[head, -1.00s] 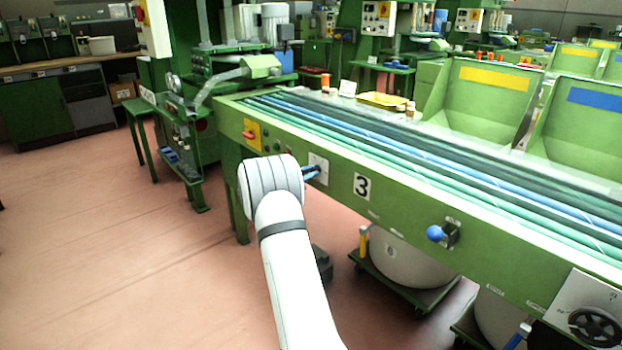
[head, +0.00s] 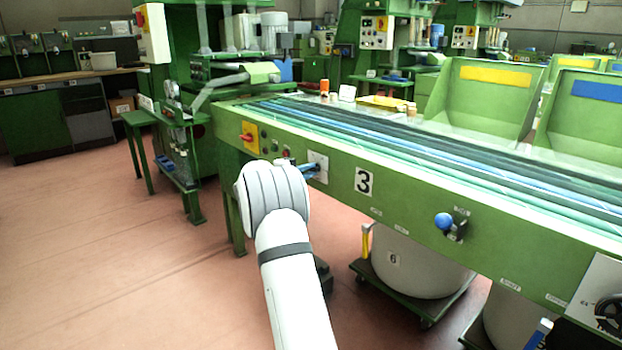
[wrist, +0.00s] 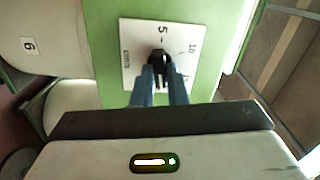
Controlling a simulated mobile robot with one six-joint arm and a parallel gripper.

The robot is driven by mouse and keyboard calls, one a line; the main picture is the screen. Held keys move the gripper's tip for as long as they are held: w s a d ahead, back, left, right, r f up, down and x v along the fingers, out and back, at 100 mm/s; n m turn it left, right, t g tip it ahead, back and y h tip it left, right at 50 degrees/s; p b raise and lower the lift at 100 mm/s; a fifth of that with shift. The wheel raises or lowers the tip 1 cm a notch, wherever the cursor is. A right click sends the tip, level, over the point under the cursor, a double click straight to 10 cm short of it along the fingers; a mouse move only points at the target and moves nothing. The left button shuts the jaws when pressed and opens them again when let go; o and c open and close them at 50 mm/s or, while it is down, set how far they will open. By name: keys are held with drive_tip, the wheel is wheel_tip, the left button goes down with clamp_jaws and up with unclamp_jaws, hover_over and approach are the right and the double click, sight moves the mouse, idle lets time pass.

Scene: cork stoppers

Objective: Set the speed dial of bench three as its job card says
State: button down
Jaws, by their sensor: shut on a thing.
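Bench three is the long green bench with the "3" label (head: 364,181) on its front. Left of the label is the white plate of the speed dial (head: 321,160). My gripper (head: 310,170) is at this plate, its blue fingers pointing at it. In the wrist view the plate (wrist: 133,75) carries a "5", a "10" and smaller lettering. My gripper (wrist: 158,68) is shut on the dark dial knob (wrist: 159,55) there. The fingers cover part of the knob and scale, so I cannot tell its exact setting. I see no readable job card.
A red switch on a yellow plate (head: 249,136) and small buttons sit left of the dial. A blue ball-ended lever (head: 444,221) sticks out farther right, and a black handwheel (head: 610,314) is at the right edge. White drums (head: 420,262) stand under the bench.

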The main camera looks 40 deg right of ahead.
drive_tip(key=shift+w+a+f+m+b, duration=0.15)
drive_tip(key=shift+f+m+b, duration=0.1)
drive_tip(key=shift+m+b, duration=0.5)
drive_tip(key=shift+r+m, duration=0.1)
drive_tip(key=shift+m, duration=0.15)
drive_tip(key=c, duration=1.6)
unclamp_jaws()
drive_tip(key=shift+c, duration=0.2)
drive_tip(key=shift+o, duration=1)
drive_tip(key=shift+r, duration=0.1)
drive_tip(key=a+p, duration=0.2)
drive_tip(key=a, duration=0.5)
drive_tip(key=shift+s+a, duration=0.35)
drive_tip(key=shift+s, duration=0.05)
